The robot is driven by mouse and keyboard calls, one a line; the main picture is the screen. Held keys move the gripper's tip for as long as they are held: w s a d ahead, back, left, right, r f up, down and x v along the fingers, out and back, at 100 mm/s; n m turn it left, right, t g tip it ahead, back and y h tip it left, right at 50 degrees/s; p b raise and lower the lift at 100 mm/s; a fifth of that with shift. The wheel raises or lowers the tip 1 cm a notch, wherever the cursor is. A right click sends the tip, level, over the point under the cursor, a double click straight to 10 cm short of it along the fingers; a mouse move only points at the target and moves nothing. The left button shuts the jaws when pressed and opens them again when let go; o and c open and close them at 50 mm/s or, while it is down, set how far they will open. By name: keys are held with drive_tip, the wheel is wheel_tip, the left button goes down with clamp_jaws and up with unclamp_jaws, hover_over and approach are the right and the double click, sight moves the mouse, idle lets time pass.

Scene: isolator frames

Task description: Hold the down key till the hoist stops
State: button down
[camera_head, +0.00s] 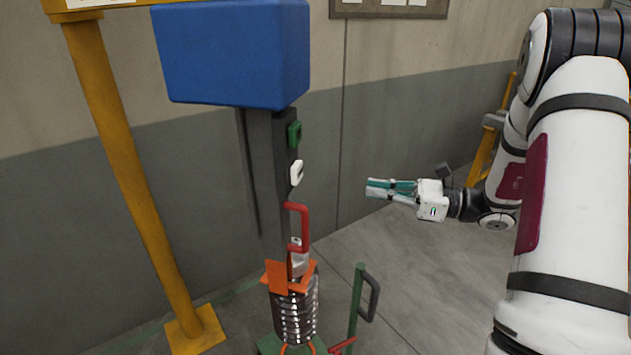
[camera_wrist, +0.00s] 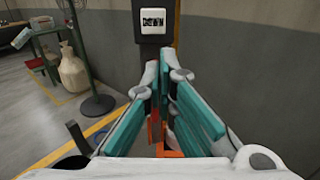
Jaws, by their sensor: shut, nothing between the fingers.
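The down key is a white square plate with dark lettering that appears to read DOWN, in the wrist view (camera_wrist: 153,21). In the head view the white key (camera_head: 296,173) is seen edge-on, on the side of a dark upright column (camera_head: 270,190). A green key (camera_head: 294,134) sits above it. My gripper (camera_head: 368,188) is shut and empty, to the right of the white key with a clear gap. In the wrist view my fingertips (camera_wrist: 165,65) appear below the key, pointing toward the column. The hoist's load cannot be made out for certain.
A blue box (camera_head: 235,55) tops the column. Below the keys are a red handle (camera_head: 304,225), an orange piece (camera_head: 272,275) and a metal coil (camera_head: 297,318). A yellow post (camera_head: 125,170) stands left; a green post (camera_head: 355,305) stands right.

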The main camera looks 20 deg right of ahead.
drive_tip(key=shift+a, duration=0.1)
drive_tip(key=p+x, duration=0.2)
drive_tip(key=x, duration=1.2)
drive_tip(key=shift+b+x, duration=0.3)
drive_tip(key=shift+x, duration=0.65)
drive_tip(key=shift+a+r, duration=0.1)
drive_tip(key=shift+a, duration=0.05)
idle(0.6)
idle(2.5)
drive_tip(key=b+v, duration=0.1)
drive_tip(key=v, duration=1.4)
drive_tip(key=shift+w, duration=0.2)
